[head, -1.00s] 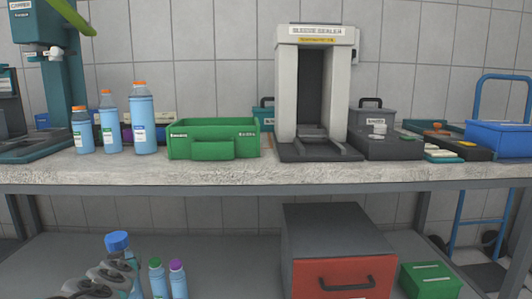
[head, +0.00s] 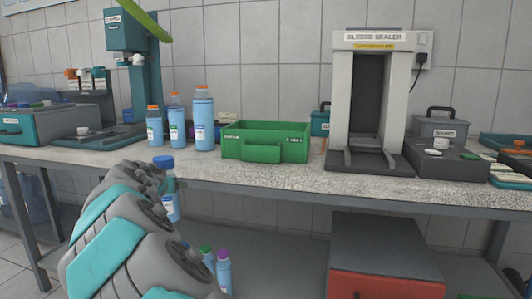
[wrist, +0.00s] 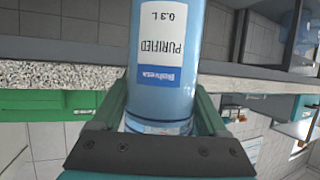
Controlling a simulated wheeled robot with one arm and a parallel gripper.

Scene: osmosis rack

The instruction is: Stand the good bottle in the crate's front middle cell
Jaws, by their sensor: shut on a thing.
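A blue bottle with a blue cap (head: 170,195) is held upright in front of the bench's front edge, left of the crate. In the wrist view the bottle (wrist: 165,75) shows an upside-down label reading "PURIFIED 0.3 L". My gripper (wrist: 163,105) is shut on it, one finger on each side. In the head view my arm hides most of the gripper. The green crate (head: 265,152) stands on the bench, and its inner cells cannot be made out.
Three orange-capped bottles (head: 175,120) stand on the bench left of the crate. A grey sealer (head: 368,100) stands to its right. Bottles with green and purple caps (head: 223,270) stand on the lower shelf, beside a drawer unit (head: 385,255). The bench's front edge (head: 270,188) lies behind the held bottle.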

